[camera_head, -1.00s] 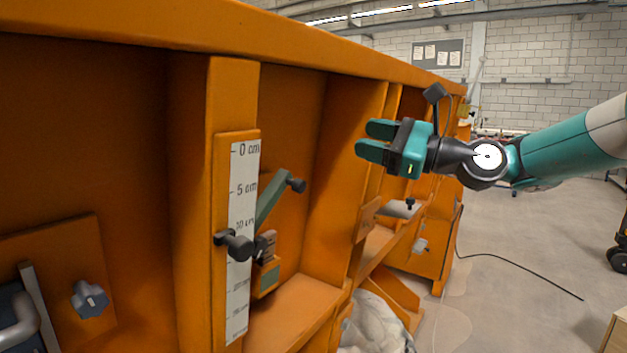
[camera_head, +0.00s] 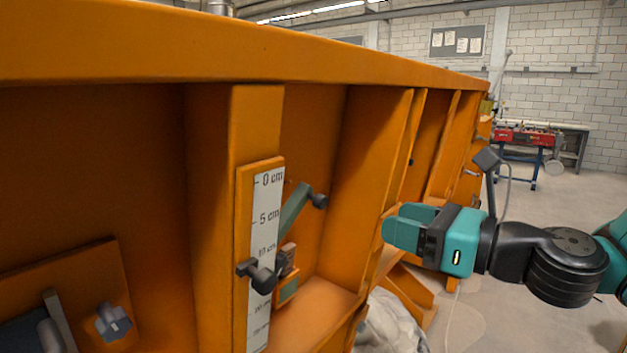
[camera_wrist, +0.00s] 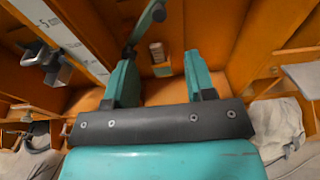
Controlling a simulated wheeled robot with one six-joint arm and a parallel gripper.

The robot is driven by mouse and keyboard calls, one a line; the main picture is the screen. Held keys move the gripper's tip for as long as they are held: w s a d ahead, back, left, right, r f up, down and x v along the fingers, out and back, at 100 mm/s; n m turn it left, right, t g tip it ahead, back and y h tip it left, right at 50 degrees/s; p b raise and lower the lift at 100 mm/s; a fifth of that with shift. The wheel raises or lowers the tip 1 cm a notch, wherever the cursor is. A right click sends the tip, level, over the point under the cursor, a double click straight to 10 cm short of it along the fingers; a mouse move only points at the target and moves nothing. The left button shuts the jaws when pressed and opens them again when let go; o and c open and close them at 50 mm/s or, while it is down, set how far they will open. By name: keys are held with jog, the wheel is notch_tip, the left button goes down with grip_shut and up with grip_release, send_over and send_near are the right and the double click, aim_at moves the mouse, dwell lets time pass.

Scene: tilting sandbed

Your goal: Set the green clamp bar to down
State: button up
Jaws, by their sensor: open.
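The green clamp bar (camera_head: 293,207) is a short grey-green lever with a dark knob (camera_head: 319,201) at its upper right end. It slants up to the right in the orange bay behind the scale post. In the wrist view the clamp bar (camera_wrist: 142,27) shows at the top, its knob near the top edge, partly hidden lower down by my left finger. My gripper (camera_head: 402,230) is teal, open and empty, to the right of the bar and apart from it. In the wrist view my gripper's fingers (camera_wrist: 160,82) stand wide apart with nothing between them touching.
A white centimetre scale (camera_head: 265,235) is on the orange post, with a dark clamp knob (camera_head: 262,279) sticking out. A small block (camera_head: 287,290) sits behind it. Orange ribs (camera_head: 375,170) flank the bay. A grey-white sack (camera_head: 388,325) lies below. Open floor is at right.

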aim_at(324, 202)
jog(key=p+x, duration=0.7)
jog(key=x, duration=0.6)
jog(key=shift+w+a+r, duration=0.1)
jog(key=shift+w+a, duration=0.05)
jog(key=shift+a, duration=0.1)
jog(key=shift+w+a, duration=0.2)
jog(key=shift+a, duration=0.05)
jog(key=shift+c, duration=0.4)
grip_shut()
jog(key=shift+a, duration=0.2)
